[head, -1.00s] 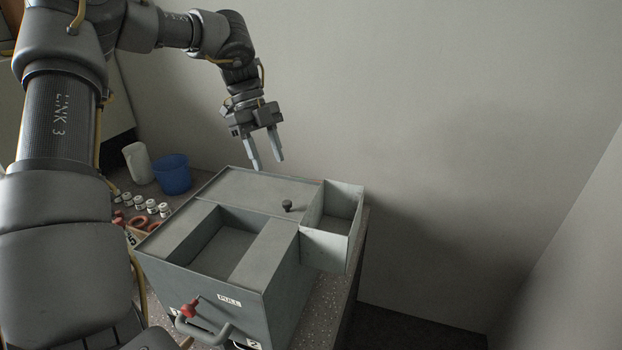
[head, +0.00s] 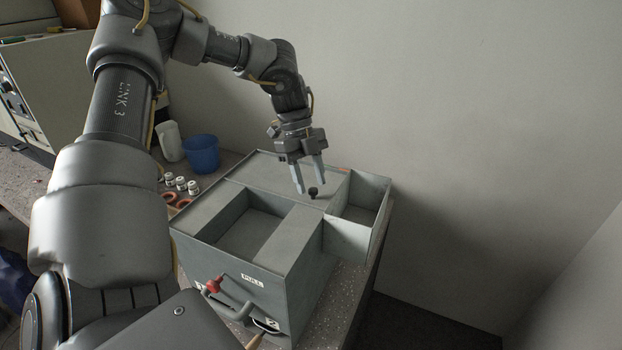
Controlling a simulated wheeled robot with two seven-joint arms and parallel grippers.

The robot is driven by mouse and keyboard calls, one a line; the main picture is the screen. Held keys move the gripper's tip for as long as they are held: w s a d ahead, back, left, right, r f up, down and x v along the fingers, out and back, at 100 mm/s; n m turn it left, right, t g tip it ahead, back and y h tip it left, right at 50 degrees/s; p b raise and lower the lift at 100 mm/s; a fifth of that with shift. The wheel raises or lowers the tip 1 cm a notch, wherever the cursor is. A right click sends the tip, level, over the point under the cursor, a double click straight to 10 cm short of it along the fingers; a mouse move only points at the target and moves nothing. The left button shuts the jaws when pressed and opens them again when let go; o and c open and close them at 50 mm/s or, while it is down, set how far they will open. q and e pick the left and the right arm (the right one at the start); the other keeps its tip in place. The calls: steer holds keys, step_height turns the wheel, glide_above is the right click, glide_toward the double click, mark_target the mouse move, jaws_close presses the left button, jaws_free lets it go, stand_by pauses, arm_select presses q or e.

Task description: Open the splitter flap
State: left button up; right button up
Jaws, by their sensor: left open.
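The splitter is a grey metal box (head: 262,260) on the bench, with an open rectangular well in its top and a small open bin (head: 361,198) on its right side. Behind the well lies a flat grey panel, which looks like the flap (head: 258,172), with a small dark knob (head: 313,192) near its right end. The panel lies flat, level with the top. My left gripper (head: 309,190) is open, fingers pointing down, just above and beside the knob; I cannot tell whether they touch it. My right gripper does not show.
A red-tipped lever (head: 214,284), a grey handle and a PULL label (head: 252,281) are on the box's front. A blue cup (head: 202,154), a white container (head: 170,142), small jars (head: 181,183) and reddish rings (head: 177,200) stand left. A wall rises behind.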

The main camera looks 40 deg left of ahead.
arm_select(q)
steer(key=shift+d+f, duration=0.15)
steer(key=shift+f, duration=0.25)
jaws_close()
